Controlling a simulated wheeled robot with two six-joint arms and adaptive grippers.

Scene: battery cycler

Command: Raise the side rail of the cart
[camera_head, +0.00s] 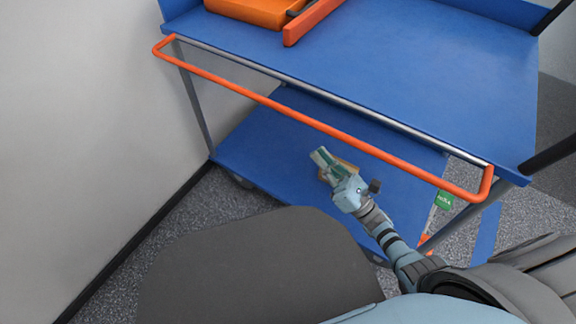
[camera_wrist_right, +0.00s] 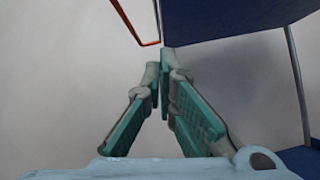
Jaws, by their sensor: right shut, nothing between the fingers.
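The cart has a blue top deck (camera_head: 420,60) and a blue lower shelf (camera_head: 262,150). Its orange side rail (camera_head: 320,125) runs along the near long side, hanging outward from the deck's edge. In the right wrist view the orange rail (camera_wrist_right: 136,25) shows at the top, beyond the fingertips and left of the deck's dark blue underside (camera_wrist_right: 230,18). My right gripper (camera_head: 320,158) is shut and empty, below the rail and over the lower shelf in the head view. Its closed fingers also show in the right wrist view (camera_wrist_right: 165,75), apart from the rail. My left gripper is out of view.
An orange case (camera_head: 250,10) and a red-orange bar (camera_head: 308,20) lie on the deck's far left part. Grey cart legs (camera_head: 192,95) stand at the corners. A pale wall (camera_head: 80,110) closes off the left side. A green tag (camera_head: 444,200) hangs near the right end.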

